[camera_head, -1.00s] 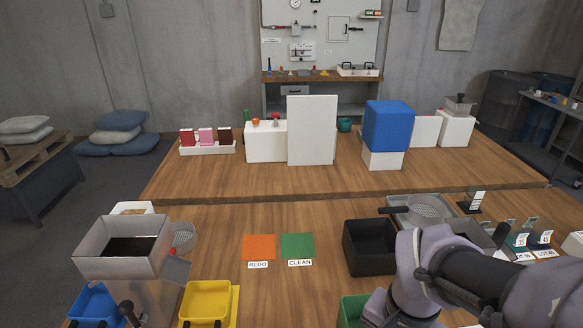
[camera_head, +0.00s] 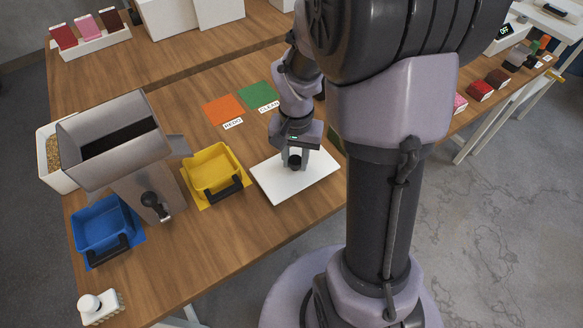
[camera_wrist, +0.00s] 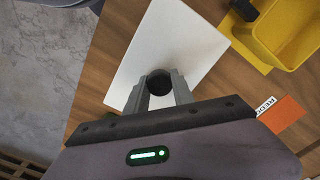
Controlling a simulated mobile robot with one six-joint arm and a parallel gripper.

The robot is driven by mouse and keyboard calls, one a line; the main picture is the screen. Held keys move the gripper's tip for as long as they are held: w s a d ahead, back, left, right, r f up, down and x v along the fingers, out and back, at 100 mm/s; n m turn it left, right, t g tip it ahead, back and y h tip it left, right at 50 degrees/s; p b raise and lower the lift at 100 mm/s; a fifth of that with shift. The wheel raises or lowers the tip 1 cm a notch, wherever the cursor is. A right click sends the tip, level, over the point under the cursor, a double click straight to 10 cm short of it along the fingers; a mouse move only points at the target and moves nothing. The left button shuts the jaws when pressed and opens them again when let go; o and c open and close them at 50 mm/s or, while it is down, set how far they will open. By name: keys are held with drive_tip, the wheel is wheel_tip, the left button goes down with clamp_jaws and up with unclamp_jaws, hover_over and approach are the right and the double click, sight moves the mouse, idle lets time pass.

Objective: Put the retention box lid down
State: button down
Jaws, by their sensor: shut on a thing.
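The retention box lid (camera_head: 268,181) is a flat white rectangular plate with a dark round knob. It is level over the wooden table near the front edge, right of the yellow tray. It also shows in the wrist view (camera_wrist: 190,42). My gripper (camera_head: 294,160) is above the lid's middle and is shut on its knob. In the wrist view my gripper's fingers (camera_wrist: 160,88) stand on either side of the black knob. I cannot tell whether the lid touches the table or hangs just above it. The retention box cannot be made out, and my arm covers the area to the right.
A yellow tray (camera_head: 213,170) stands close left of the lid. Orange (camera_head: 223,110) and green (camera_head: 258,95) squares lie behind it. A grey hopper (camera_head: 115,140) and a blue tray (camera_head: 104,228) are farther left. Bare table (camera_head: 240,222) lies in front of the yellow tray.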

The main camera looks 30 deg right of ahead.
sight(295, 160)
drive_tip(key=shift+a+f+b, duration=0.1)
drive_tip(key=shift+f+b, duration=0.3)
drive_tip(key=shift+f, duration=1)
drive_tip(key=c, duration=1.1)
unclamp_jaws()
wheel_tip(295, 160, up, 12)
drive_tip(key=p, duration=0.5)
drive_tip(key=shift+f+p, duration=0.1)
drive_tip(key=shift+p, duration=0.2)
drive_tip(key=s+a+r+n+t, duration=0.1)
drive_tip(key=s+a+r+t, duration=0.1)
drive_tip(key=s+a+r, duration=0.1)
drive_tip(key=s+a+r+n+t+y, duration=0.1)
drive_tip(key=s+a+r+t, duration=0.1)
drive_tip(key=s+a+r, duration=0.2)
drive_tip(key=s+a+r+n+t+y, duration=0.1)
drive_tip(key=s+a+r+n, duration=0.1)
drive_tip(key=s+a+r, duration=0.2)
drive_tip(key=shift+s+a+r+t, duration=0.15)
drive_tip(key=shift+a+r, duration=0.25)
drive_tip(key=shift+a, duration=0.2)
drive_tip(key=shift+a+r+t, duration=0.1)
drive_tip(key=shift+a+r, duration=0.3)
drive_tip(key=shift+a, duration=0.25)
drive_tip(key=shift+s+a+r+t, duration=0.15)
drive_tip(key=shift+a+r, duration=0.25)
drive_tip(key=shift+a, duration=0.2)
